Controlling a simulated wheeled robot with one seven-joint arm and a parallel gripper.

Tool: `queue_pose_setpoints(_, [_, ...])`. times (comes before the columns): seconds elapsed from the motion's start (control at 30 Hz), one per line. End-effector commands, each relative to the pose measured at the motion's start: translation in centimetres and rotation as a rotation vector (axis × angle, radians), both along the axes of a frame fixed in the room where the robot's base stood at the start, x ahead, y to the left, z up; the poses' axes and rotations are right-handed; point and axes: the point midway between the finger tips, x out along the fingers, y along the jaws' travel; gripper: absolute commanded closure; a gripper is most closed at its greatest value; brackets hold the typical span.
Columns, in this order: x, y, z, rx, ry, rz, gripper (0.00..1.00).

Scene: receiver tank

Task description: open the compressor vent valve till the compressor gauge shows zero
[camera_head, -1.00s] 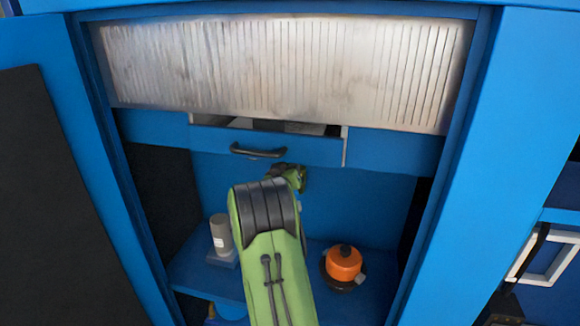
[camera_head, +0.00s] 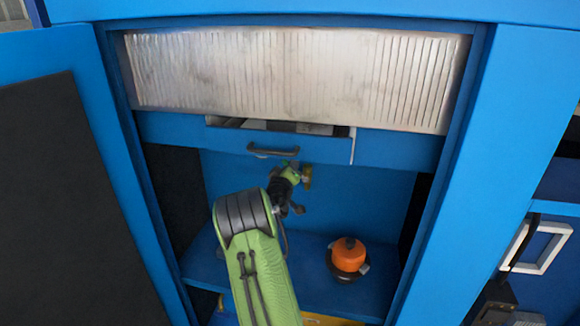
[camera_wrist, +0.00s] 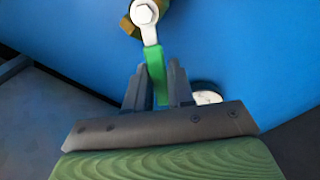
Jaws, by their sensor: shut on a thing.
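A valve with a green lever (camera_wrist: 154,62), a pale hub with a bolt (camera_wrist: 145,12) and a brass body (camera_wrist: 130,26) stands against the blue back panel in the wrist view. My gripper (camera_wrist: 157,80) is shut on the green lever, with one finger on each side. In the head view my gripper (camera_head: 291,172) is small, below the drawer, beside the brass part of the valve (camera_head: 307,175). A pale round face (camera_wrist: 207,97) shows partly behind the right finger; I cannot tell whether it is the compressor gauge, and no reading is legible.
The blue cabinet bay has a slightly open drawer (camera_head: 275,142) with a dark handle (camera_head: 273,151) above my gripper. An orange pot-like object (camera_head: 348,255) sits on the lower shelf at right. A door with a dark panel (camera_head: 75,190) stands at left.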

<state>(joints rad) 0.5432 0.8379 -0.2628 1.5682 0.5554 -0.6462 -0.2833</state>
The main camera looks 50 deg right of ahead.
Motion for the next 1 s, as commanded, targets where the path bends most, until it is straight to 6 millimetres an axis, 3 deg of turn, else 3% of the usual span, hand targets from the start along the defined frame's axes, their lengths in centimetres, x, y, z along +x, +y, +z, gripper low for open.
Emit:
queue_pose_setpoints(0.6, [1.4,0.7,-3.2,-0.213,0.499,0.003,1.00])
queue_pose_setpoints(1.0, [1.5,0.7,-4.3,-0.278,0.653,0.002,1.00])
